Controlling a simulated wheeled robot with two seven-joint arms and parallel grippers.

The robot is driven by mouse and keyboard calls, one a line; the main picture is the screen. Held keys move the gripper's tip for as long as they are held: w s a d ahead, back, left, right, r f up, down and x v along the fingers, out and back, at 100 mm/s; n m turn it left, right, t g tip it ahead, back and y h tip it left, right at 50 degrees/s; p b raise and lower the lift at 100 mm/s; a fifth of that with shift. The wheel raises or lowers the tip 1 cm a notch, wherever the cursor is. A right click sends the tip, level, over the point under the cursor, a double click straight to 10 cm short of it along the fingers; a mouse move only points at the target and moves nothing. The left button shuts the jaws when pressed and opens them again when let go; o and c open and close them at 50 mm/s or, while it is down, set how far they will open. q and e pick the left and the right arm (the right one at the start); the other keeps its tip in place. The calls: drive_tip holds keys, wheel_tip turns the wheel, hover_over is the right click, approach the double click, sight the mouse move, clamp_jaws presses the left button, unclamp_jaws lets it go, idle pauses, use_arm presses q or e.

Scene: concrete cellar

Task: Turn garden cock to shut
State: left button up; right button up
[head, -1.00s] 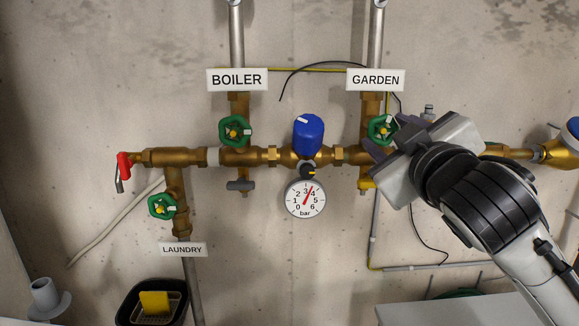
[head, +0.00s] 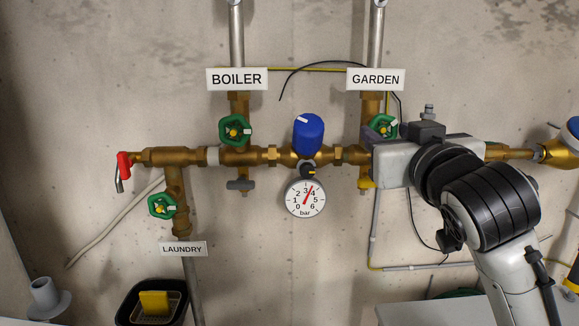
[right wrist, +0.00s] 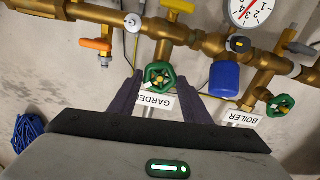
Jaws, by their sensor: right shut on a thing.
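The garden cock is a green handwheel (head: 391,133) with a yellow hub on the brass riser below the GARDEN sign (head: 376,79). My right gripper (head: 384,129) is at this wheel and hides much of it in the head view. In the right wrist view the wheel (right wrist: 160,75) sits between the two dark fingers, which are shut on it. That view is upside down, so the GARDEN sign (right wrist: 158,104) shows below the wheel, partly behind a finger. My left gripper is out of view.
The boiler handwheel (head: 235,131) and the laundry handwheel (head: 162,206) are to the left. A blue-capped regulator (head: 308,135) and a pressure gauge (head: 305,199) stand close left of my gripper. A red-handled tap (head: 124,165) ends the pipe. A black tub (head: 130,304) is below.

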drive_tip(key=m, duration=0.4)
drive_tip(key=shift+m+p, duration=0.3)
drive_tip(key=shift+p, duration=0.05)
drive_tip(key=m+p, duration=0.1)
drive_tip(key=m, duration=0.1)
drive_tip(key=shift+m, duration=0.4)
drive_tip(key=o, duration=1)
drive_tip(key=shift+o, duration=0.2)
drive_tip(key=shift+s, duration=0.1)
drive_tip(key=s+p, duration=0.1)
drive_tip(key=s, duration=0.4)
drive_tip(key=shift+s+p, duration=0.35)
drive_tip(key=shift+s, duration=0.05)
